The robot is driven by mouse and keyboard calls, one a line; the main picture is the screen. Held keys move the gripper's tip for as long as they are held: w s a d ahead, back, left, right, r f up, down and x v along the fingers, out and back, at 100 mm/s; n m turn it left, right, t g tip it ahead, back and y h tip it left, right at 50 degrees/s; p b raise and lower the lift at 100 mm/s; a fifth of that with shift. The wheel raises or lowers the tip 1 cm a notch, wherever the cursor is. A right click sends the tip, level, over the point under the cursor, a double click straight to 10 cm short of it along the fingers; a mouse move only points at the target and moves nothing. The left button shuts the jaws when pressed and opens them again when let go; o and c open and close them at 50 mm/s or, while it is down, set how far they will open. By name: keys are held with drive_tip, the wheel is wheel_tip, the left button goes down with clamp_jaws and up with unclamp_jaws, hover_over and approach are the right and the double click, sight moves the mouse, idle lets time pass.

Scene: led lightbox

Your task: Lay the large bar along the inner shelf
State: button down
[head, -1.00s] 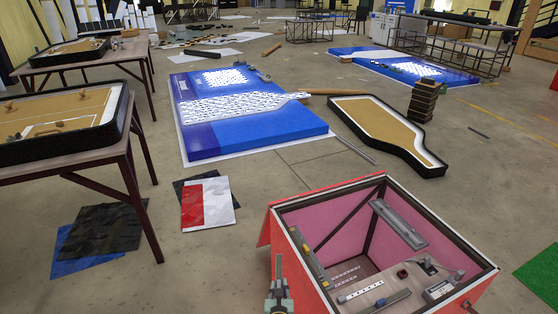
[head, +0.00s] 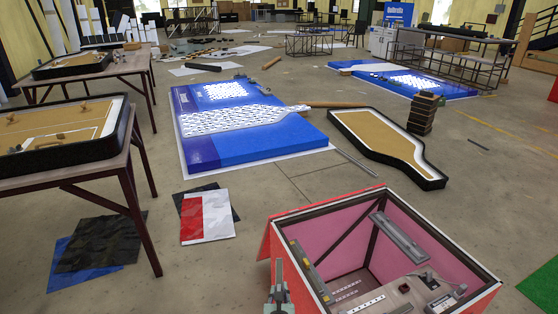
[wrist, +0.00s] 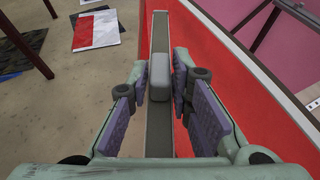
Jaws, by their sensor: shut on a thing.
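A long grey bar (wrist: 159,28) with a raised block at its middle (wrist: 159,76) is between the fingers of my gripper (wrist: 155,95), which is shut on it. In the head view the bar (head: 279,271) points away from me above my gripper (head: 279,294), just left of the red box (head: 268,243). The box is open at the top, with pink inner walls. A grey bar-like ledge (head: 398,238) runs along its right inner side. I cannot tell whether this is the inner shelf. The bar's near end is hidden in the head view.
Inside the box are a grey bar with a yellow label (head: 308,268) along the left wall and a panel with small parts (head: 405,291). The box's dark rim (head: 330,205) stands up around it.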

drive_tip(key=shift+r, duration=3.1)
drive_tip(key=shift+f, duration=0.1)
drive_tip(key=s+f+b, duration=0.3)
drive_tip(key=s+f, duration=0.1)
drive_tip(key=f, duration=0.7)
drive_tip(key=s+f+b, duration=0.4)
drive_tip(key=s+f, duration=0.1)
drive_tip(key=f, duration=0.7)
drive_tip(key=shift+f, duration=0.1)
